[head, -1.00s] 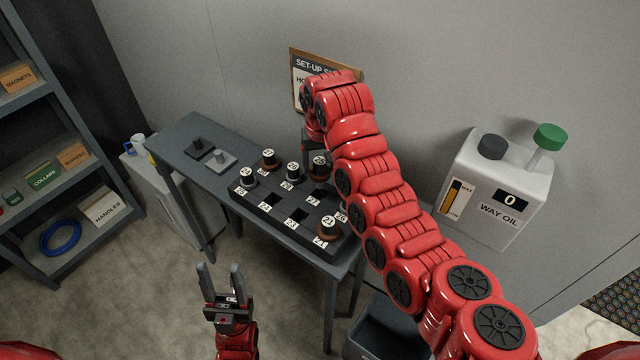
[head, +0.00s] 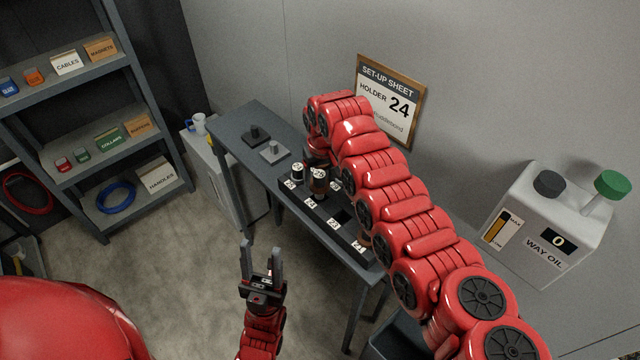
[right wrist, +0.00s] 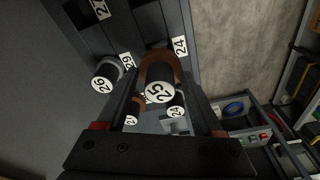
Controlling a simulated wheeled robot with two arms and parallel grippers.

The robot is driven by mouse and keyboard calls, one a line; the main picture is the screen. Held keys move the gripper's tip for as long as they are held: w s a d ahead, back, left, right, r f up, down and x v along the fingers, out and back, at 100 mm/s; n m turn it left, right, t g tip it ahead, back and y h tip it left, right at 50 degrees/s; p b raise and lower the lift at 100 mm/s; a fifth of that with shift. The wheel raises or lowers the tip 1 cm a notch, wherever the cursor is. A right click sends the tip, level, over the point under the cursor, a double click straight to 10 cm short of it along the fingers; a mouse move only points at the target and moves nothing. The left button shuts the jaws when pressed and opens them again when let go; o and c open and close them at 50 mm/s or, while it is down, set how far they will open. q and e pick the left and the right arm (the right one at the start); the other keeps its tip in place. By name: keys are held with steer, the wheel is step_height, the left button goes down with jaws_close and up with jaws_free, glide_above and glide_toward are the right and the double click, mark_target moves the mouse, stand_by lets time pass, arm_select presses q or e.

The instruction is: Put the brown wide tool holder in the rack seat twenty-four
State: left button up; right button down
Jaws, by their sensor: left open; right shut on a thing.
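The brown wide tool holder (right wrist: 163,66) is between the fingers of my right gripper (right wrist: 160,82), which is shut on it. Its white end label appears to read 25. In the head view the brown holder (head: 318,183) is upright at the second front seat of the dark rack (head: 345,215). The seat label 24 (right wrist: 180,46) lies beside its brown collar in the right wrist view. I cannot tell whether its base is in the seat or just above it. My left gripper (head: 262,262) is open and empty, in front of the bench.
A black holder (head: 297,173) stands in the neighbouring seat to the left. A grey-collared holder (right wrist: 106,74) is close by. My right arm hides the rack's back right. A set-up sheet (head: 390,100) reads holder 24. A way oil can (head: 545,225) stands at right.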

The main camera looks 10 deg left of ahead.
mark_target(319, 188)
step_height(319, 188, down, 3)
steer(key=shift+f+p, duration=0.1)
steer(key=shift+p, duration=0.4)
steer(key=shift+f, duration=0.4)
steer(key=shift+f, duration=0.1)
steer(key=shift+f, duration=0.15)
steer(key=shift+c, duration=0.2)
jaws_free()
